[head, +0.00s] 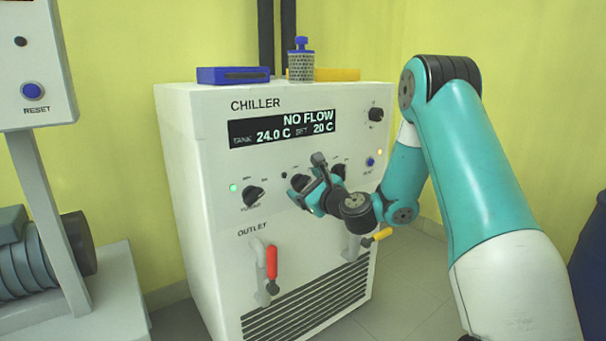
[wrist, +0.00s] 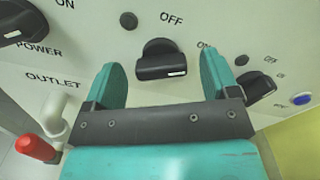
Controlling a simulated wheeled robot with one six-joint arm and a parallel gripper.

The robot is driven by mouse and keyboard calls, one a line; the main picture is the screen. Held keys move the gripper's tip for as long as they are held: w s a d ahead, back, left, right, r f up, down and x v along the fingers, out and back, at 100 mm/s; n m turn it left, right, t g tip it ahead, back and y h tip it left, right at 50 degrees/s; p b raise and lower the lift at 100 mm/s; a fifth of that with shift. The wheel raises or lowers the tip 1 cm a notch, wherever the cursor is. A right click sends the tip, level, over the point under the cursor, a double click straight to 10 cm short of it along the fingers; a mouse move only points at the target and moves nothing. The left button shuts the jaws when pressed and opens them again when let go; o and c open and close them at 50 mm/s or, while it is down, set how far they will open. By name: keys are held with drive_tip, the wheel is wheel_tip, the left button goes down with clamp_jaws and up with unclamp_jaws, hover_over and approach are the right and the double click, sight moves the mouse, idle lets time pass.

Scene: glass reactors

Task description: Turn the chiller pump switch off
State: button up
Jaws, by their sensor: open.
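A black rotary switch (wrist: 165,58) is at the middle of the white chiller front in the wrist view, below an OFF label. Its grip bar lies roughly level, with a white mark near its right end. Its name label is hidden, so I cannot read whether it is the pump switch. It also shows partly behind my fingers in the head view (head: 299,183). My gripper (wrist: 160,61) is open and empty, one finger on each side of this switch. I cannot tell if they touch it. The gripper also shows in the head view (head: 308,178).
The POWER switch (head: 252,196) is to the left, beside a lit green lamp (head: 233,188). The display (head: 282,128) reads NO FLOW. Another knob (wrist: 256,86) is close to the right finger. A red-handled outlet valve (head: 271,263) sticks out below.

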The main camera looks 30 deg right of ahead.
drive_tip(key=shift+w, duration=0.9)
drive_tip(key=c, duration=0.9)
drive_tip(key=shift+n, duration=0.3)
drive_tip(key=n+b, duration=0.1)
drive_tip(key=n, duration=0.1)
drive_tip(key=n+b, duration=0.1)
drive_tip(key=n, duration=0.2)
drive_tip(key=shift+a+f+n, duration=0.15)
drive_tip(key=shift+f+n, duration=0.05)
drive_tip(key=shift+n, duration=0.1)
drive_tip(key=n+b, duration=0.3)
drive_tip(key=n, duration=0.2)
drive_tip(key=shift+n, duration=0.3)
